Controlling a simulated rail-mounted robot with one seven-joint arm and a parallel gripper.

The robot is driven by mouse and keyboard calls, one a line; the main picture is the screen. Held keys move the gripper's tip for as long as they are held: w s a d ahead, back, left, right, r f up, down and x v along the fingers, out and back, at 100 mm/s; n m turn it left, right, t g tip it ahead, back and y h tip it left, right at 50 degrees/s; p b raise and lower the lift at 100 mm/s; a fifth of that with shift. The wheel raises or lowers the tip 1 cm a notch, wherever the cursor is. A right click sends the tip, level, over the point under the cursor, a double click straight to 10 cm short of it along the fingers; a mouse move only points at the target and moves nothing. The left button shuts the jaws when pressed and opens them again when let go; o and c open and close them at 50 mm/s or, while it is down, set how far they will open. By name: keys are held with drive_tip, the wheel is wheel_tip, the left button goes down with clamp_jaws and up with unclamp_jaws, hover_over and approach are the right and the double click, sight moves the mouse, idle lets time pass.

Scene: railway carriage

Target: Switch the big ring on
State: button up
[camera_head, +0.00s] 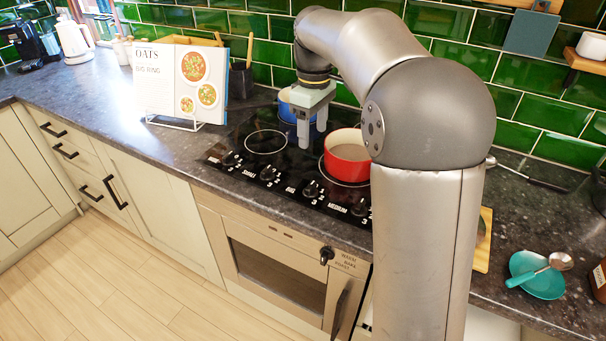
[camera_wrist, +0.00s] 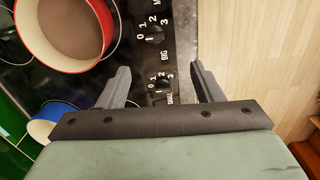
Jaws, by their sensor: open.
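My gripper (camera_head: 312,130) hangs over the black hob (camera_head: 227,143), fingers apart and empty. The wrist view shows its fingertips (camera_wrist: 160,69) with one control knob (camera_wrist: 163,84) between them in the picture; the height gap cannot be judged. A second knob (camera_wrist: 153,33) lies beyond the tips. The BIG label (camera_wrist: 165,53) is printed between these two knobs. In the head view, the front knobs (camera_head: 267,173) and (camera_head: 311,189) flank the BIG label (camera_head: 290,188). SMALL and MEDIUM labels are further along the row. Which knob each label belongs to is unclear.
A red pot (camera_head: 347,152) stands on the right of the hob. A blue pot (camera_head: 287,106) is partly hidden behind my gripper. The front-left ring (camera_head: 265,142) is bare. A recipe page (camera_head: 178,82) reads "BIG RING". An oven knob (camera_head: 327,254) sits below.

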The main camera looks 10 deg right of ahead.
sight(310, 185)
drive_tip(key=shift+n, duration=0.4)
drive_tip(key=f, duration=0.5)
drive_tip(key=w+f, duration=0.1)
drive_tip(key=f, duration=1.1)
drive_tip(key=shift+w+f, duration=0.1)
drive_tip(key=shift+w, duration=0.2)
drive_tip(key=c, duration=1)
